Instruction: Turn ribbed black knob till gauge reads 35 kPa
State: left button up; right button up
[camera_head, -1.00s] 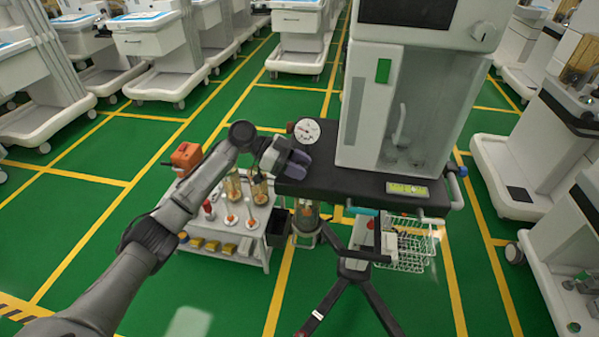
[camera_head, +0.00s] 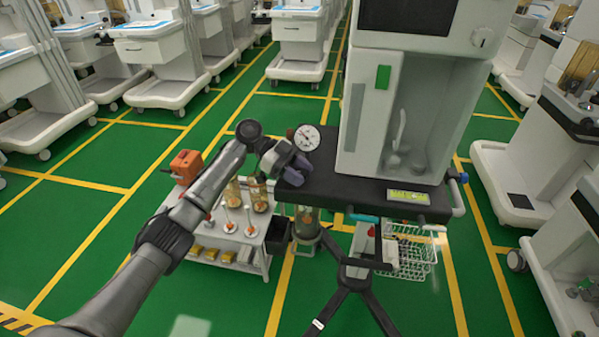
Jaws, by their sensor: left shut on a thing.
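The round white gauge (camera_head: 307,138) stands at the left rear corner of the black cart shelf (camera_head: 345,190). Its dark needle shows, but the scale is too small to read. My left gripper (camera_head: 297,170) is at the shelf's left edge, just below the gauge in the picture. Its fingers are shut, with the ribbed black knob between them; the gripper hides the knob. My right gripper is not in view.
A white cabinet (camera_head: 365,125) stands on the shelf, right of the gauge. A low trolley (camera_head: 240,245) with bottles and yellow blocks stands below my left arm. A wire basket (camera_head: 412,262) hangs under the shelf. Other carts stand around; green floor is open at left.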

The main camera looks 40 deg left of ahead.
pick_arm(q)
jog(key=o, duration=0.9)
jog(key=shift+d, duration=0.1)
jog(key=p+v, duration=0.3)
jog(key=v, duration=1.1)
